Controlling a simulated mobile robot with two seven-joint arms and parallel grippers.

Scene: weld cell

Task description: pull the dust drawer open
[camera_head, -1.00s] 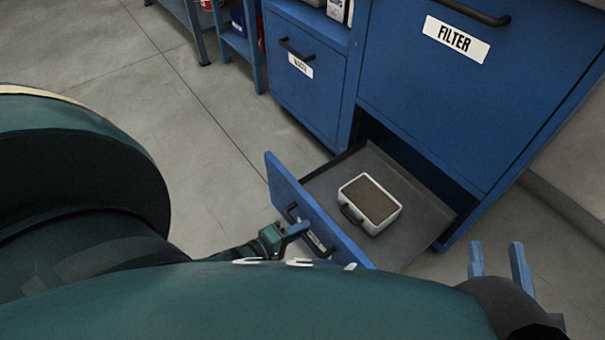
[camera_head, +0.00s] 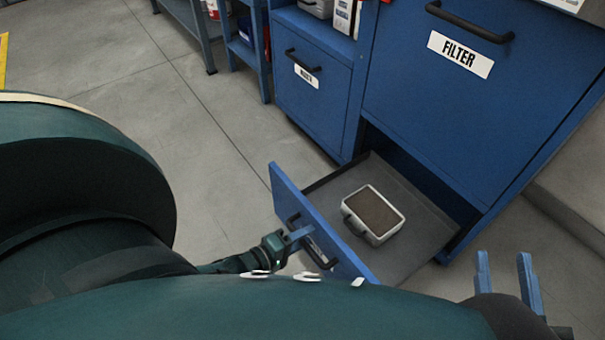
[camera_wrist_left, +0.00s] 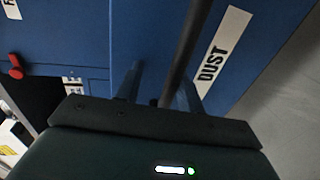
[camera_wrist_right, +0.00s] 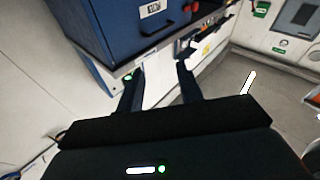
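The dust drawer (camera_head: 310,229) stands pulled well out of the base of the blue cabinet, its grey inside showing. Its front carries a dark bar handle (camera_head: 320,255). In the left wrist view the handle (camera_wrist_left: 188,48) runs between my left fingers, beside the DUST label (camera_wrist_left: 212,62). My left gripper (camera_head: 298,237) is at the handle. Its fingers (camera_wrist_left: 160,88) stand apart around the bar, with a visible gap on the left side. My right gripper (camera_head: 504,272) is open and empty, right of the drawer; it also shows in the right wrist view (camera_wrist_right: 158,85).
A white-framed box with a brown top (camera_head: 375,214) lies in the drawer. Above is the FILTER panel (camera_head: 430,100) with its handle. A smaller blue cabinet (camera_head: 310,100) stands to the left. The floor (camera_head: 215,150) left of the drawer is clear.

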